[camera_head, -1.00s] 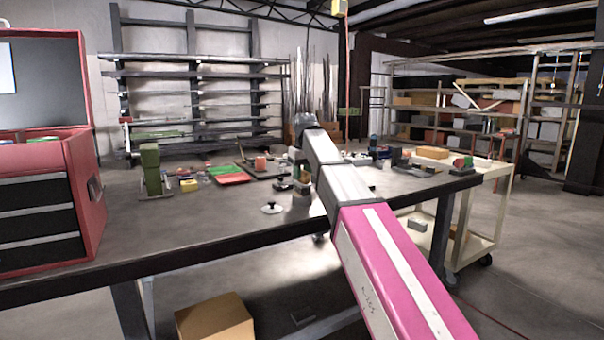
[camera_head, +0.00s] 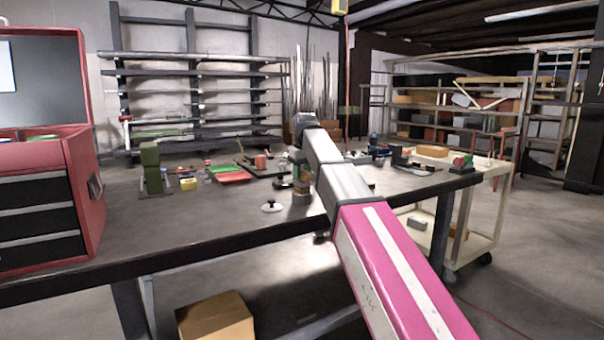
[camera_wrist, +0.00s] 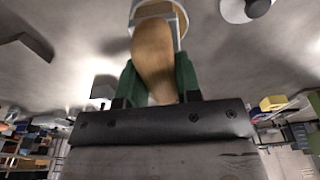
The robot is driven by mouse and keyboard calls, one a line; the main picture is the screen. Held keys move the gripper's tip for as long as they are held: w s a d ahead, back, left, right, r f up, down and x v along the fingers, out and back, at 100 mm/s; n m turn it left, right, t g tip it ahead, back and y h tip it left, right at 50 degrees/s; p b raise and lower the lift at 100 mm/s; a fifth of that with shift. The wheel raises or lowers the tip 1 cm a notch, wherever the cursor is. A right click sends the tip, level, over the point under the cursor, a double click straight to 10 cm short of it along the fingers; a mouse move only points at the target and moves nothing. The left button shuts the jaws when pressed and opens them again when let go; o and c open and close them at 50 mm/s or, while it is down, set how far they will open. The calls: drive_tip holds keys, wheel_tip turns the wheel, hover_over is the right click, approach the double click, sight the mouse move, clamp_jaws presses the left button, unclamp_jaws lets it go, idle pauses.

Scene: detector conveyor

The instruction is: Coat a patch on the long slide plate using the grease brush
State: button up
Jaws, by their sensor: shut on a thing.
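My gripper (camera_wrist: 155,76) is shut on the grease brush (camera_wrist: 153,42), with its green fingers on either side of the tan wooden handle. A pale band shows at the top edge of the wrist view; the bristles are not clearly visible. In the head view my gripper (camera_head: 303,177) is over the middle of the workbench, partly behind my own arm. I cannot pick out the long slide plate with certainty. A dark flat plate (camera_head: 247,168) lies behind the gripper on the bench; whether it is the slide plate I cannot tell.
On the workbench (camera_head: 150,228) are a red tray (camera_head: 234,177), a green upright piece (camera_head: 151,167), a yellow block (camera_head: 188,183) and a round pale disc with a black knob (camera_head: 271,207). A red tool chest (camera_head: 82,185) stands at left, a cart (camera_head: 480,235) at right. The front bench middle is clear.

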idle(0.5)
drive_tip(key=shift+r, duration=3.45)
